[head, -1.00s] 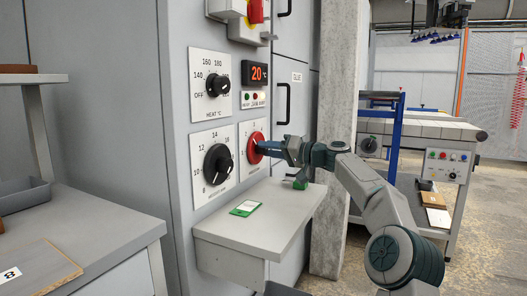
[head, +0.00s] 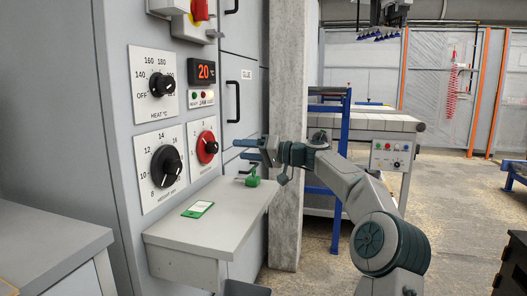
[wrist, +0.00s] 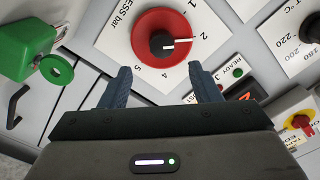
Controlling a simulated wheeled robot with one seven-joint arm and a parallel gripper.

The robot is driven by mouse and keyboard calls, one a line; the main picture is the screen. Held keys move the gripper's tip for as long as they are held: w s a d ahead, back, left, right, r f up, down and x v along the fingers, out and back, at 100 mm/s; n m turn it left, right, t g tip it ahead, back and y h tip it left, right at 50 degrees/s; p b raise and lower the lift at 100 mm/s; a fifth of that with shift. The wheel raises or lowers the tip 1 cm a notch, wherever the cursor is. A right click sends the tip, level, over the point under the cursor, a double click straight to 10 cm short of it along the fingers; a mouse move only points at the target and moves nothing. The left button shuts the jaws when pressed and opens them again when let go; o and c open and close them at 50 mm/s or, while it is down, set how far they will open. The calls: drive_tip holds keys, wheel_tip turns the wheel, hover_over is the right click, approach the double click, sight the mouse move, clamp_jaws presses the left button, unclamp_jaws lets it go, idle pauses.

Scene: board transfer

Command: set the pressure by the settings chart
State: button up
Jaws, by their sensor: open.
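The red pressure knob (head: 207,147) is on the grey cabinet front, below the lit display. In the wrist view the red knob (wrist: 150,22) has a black centre whose white line points right, close to the 2 on its bar scale. My gripper (head: 246,149) is open and empty, a short way off the panel to the right of the knob. In the wrist view my open fingers (wrist: 160,69) stand apart just below the knob, with nothing between them. A green-edged card (head: 197,209) lies on the shelf; its print is too small to read.
The display (head: 203,72) reads 20. A concrete pillar (head: 287,60) rises behind my gripper.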

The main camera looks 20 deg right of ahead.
drive_tip(key=v, duration=0.6)
drive_tip(key=shift+p, duration=0.4)
drive_tip(key=shift+a, duration=0.1)
drive_tip(key=s+a+g+h+p, duration=0.3)
drive_tip(key=s+a+h+p, duration=0.15)
drive_tip(key=a+p, duration=0.4)
drive_tip(key=s+a+g+h+p, duration=0.3)
drive_tip(key=s+a+p, duration=0.3)
drive_tip(key=a, duration=0.4)
drive_tip(key=s+d+r+h+p, duration=0.2)
drive_tip(key=s+r+p, duration=0.1)
drive_tip(key=s+p, duration=0.4)
drive_tip(key=s+d+r+m+g+h+p, duration=0.1)
drive_tip(key=s+d+r+h+p, duration=0.1)
drive_tip(key=s+p, duration=0.6)
drive_tip(key=s+d+r+m+h+p, duration=0.1)
drive_tip(key=s+r+h+p, duration=0.2)
drive_tip(key=s+p, duration=0.4)
drive_tip(key=s+r, duration=0.1)
drive_tip(key=s, duration=0.6)
drive_tip(key=shift+d+r+g, duration=0.25)
drive_tip(key=shift+d+g, duration=0.15)
drive_tip(key=shift+s, duration=0.1)
